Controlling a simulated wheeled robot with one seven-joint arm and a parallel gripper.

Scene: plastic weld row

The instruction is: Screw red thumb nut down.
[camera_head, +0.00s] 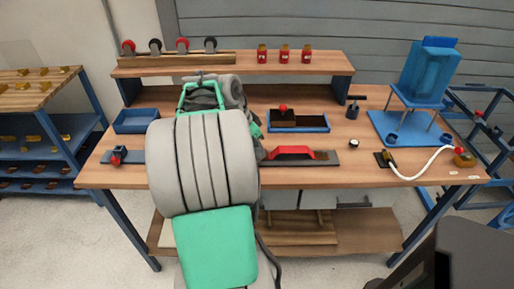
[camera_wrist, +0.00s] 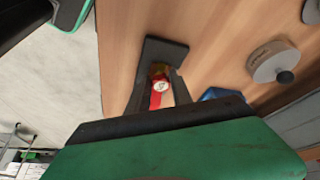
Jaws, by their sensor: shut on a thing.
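The red thumb nut (camera_wrist: 157,98) shows in the wrist view as a small red piece with a pale round face. It sits between the two dark fingers of my gripper (camera_wrist: 158,92), which is shut on it. A brassy bit shows just beyond it. A dark plate (camera_wrist: 166,50) lies behind the fingertips on the wooden bench. In the head view my arm covers the gripper and the nut. How far down the nut sits cannot be told.
In the wrist view a grey round part (camera_wrist: 274,62) with a dark knob lies right, beside a blue object (camera_wrist: 217,94). In the head view, a red handle (camera_head: 290,152), a blue-rimmed tray (camera_head: 325,127) and a blue stand (camera_head: 420,75) are on the bench (camera_head: 350,172).

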